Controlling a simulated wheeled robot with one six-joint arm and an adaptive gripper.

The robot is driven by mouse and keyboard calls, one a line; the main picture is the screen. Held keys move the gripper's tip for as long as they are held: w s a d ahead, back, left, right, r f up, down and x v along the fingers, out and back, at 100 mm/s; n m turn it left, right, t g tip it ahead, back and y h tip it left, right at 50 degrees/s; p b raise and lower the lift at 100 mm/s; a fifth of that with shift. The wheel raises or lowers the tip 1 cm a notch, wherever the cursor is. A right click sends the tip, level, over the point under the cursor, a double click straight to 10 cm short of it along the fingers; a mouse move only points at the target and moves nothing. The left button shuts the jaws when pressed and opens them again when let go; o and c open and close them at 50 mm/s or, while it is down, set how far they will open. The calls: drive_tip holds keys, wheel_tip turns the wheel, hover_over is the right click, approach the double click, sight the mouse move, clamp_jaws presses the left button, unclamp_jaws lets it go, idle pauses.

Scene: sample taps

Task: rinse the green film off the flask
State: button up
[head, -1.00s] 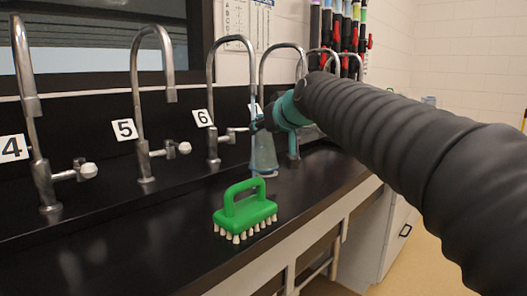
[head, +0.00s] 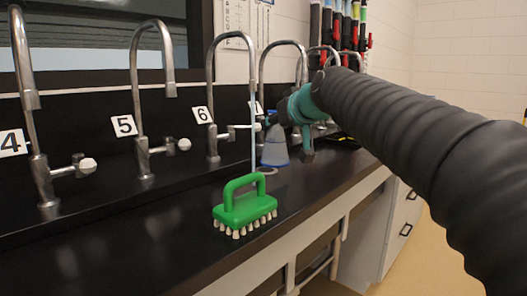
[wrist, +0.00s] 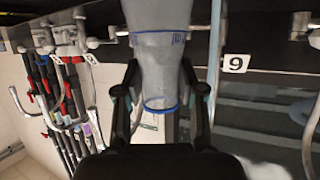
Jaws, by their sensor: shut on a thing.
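The flask (head: 275,151) is clear grey-blue, with blue markings, its wide base down. My gripper (head: 281,118) is shut on its neck and holds it upright, just right of the running water. The wrist view is upside down and shows the flask (wrist: 160,45) between both fingers (wrist: 163,95). I see no green on its visible side; its far side is hidden. A thin pale-blue water stream (head: 253,135) falls from the tap marked 6 (head: 211,85). The flask appears clear of the stream.
A green brush (head: 244,212) stands on the black counter (head: 150,235), in front of the stream. Taps marked 4 (head: 27,95) and 5 (head: 140,95) stand to the left, with more taps to the right. The front left counter is free.

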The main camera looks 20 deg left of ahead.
drive_tip(key=d, duration=0.1)
drive_tip(key=w+d+b, duration=0.1)
drive_tip(key=d, duration=0.1)
drive_tip(key=d+b, duration=0.1)
drive_tip(key=d, duration=0.1)
drive_tip(key=shift+w, duration=0.3)
idle(1.3)
drive_tip(key=w+d+r+p, duration=0.1)
drive_tip(key=d+r+p, duration=0.1)
drive_tip(key=d+r, duration=0.2)
drive_tip(key=shift+w+d, duration=0.25)
drive_tip(key=shift+d, duration=0.2)
idle(0.5)
